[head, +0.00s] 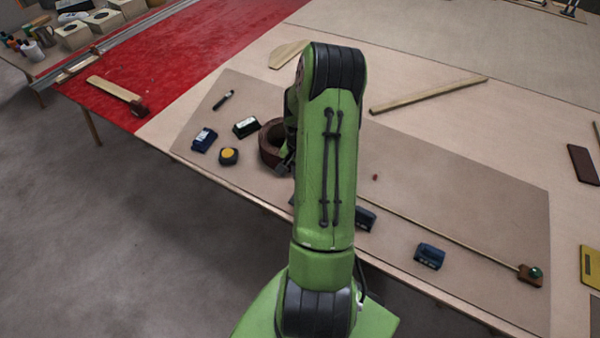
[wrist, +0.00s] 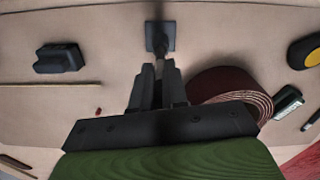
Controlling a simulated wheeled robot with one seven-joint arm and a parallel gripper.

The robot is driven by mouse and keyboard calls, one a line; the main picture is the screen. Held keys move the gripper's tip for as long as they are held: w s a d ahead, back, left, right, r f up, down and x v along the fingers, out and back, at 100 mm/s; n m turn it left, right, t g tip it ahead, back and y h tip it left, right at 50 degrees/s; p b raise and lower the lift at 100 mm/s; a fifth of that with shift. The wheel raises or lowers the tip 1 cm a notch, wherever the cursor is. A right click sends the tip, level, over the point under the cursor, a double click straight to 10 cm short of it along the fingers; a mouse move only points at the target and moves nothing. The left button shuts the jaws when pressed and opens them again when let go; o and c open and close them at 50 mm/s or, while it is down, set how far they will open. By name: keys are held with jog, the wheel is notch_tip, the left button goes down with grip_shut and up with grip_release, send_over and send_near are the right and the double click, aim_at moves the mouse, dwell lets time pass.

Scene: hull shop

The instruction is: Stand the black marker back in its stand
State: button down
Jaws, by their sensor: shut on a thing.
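My gripper (wrist: 158,72) is shut on a slim dark thing, taken to be the black marker (wrist: 160,66); little of it shows between the fingertips. The black stand (wrist: 160,35), with a square base, is on the table just beyond the fingertips in the wrist view. The marker's end lines up with the stand; whether it is inside or only above it I cannot tell. In the head view my green arm hides the fingertips, the held thing and most or all of the stand.
A brown tape roll (wrist: 232,88) stands close beside my gripper. A black block (wrist: 60,58) and a yellow-black tape measure (wrist: 304,50) lie farther off. A dark pen-like thing (head: 223,100) lies at the board's far left. A blue block (head: 430,257) lies right.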

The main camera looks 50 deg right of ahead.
jog(key=shift+f+b, duration=0.7)
dwell(0.7)
jog(key=c, duration=1.1)
grip_release()
jog(key=shift+r, duration=0.15)
notch_tip(320, 180, up, 16)
jog(key=shift+f+p, duration=0.25)
jog(key=shift+p, duration=0.7)
